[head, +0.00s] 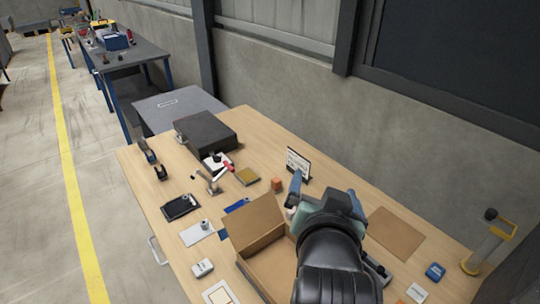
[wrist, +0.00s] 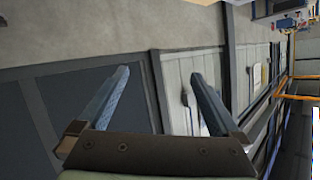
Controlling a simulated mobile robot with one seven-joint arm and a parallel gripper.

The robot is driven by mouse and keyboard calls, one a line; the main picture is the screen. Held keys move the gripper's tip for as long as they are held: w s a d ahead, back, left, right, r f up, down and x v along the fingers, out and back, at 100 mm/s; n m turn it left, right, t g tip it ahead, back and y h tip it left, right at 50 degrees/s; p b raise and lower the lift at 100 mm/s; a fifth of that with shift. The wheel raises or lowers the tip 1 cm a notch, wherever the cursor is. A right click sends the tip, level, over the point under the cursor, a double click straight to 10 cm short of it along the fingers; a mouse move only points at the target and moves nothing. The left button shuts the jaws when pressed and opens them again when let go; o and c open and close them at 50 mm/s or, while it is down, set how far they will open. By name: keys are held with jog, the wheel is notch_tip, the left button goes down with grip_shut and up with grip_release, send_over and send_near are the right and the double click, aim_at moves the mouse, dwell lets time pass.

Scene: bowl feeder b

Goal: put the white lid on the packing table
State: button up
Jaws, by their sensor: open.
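The packing table seems to be the wooden-topped table (head: 150,185), which fills the middle of the head view. I cannot pick out the white lid with certainty. A small white item (head: 290,212) shows beside my gripper, mostly hidden by it, and I cannot tell what it is. My gripper (head: 325,190) is over the table, right of the open cardboard box (head: 258,215). In the wrist view my gripper (wrist: 160,73) has its two blue fingers spread wide with nothing between them. That view faces the wall and shows no tabletop.
A dark block (head: 206,131), a small clamp, a yellow pad (head: 247,176), an orange block (head: 277,184) and a standing card (head: 298,161) are on the table. A brown sheet (head: 393,235) lies at right.

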jog(key=s+a+r+n+t, duration=0.1)
jog(key=a+r+t, duration=0.15)
jog(key=r, duration=0.65)
jog(key=a+r+n+t, duration=0.15)
jog(key=r+t, duration=0.25)
jog(key=r, duration=0.5)
jog(key=s+a+r+n+t+y, duration=0.1)
jog(key=s+a+r+t, duration=0.1)
jog(key=s+r, duration=0.3)
jog(key=s+a+r+n+t+y, duration=0.1)
jog(key=s+r+t, duration=0.4)
jog(key=r, duration=0.7)
jog(key=shift+s+a+r, duration=0.15)
jog(key=shift+s+a, duration=0.1)
jog(key=shift+a, duration=0.6)
jog(key=shift+n, duration=0.25)
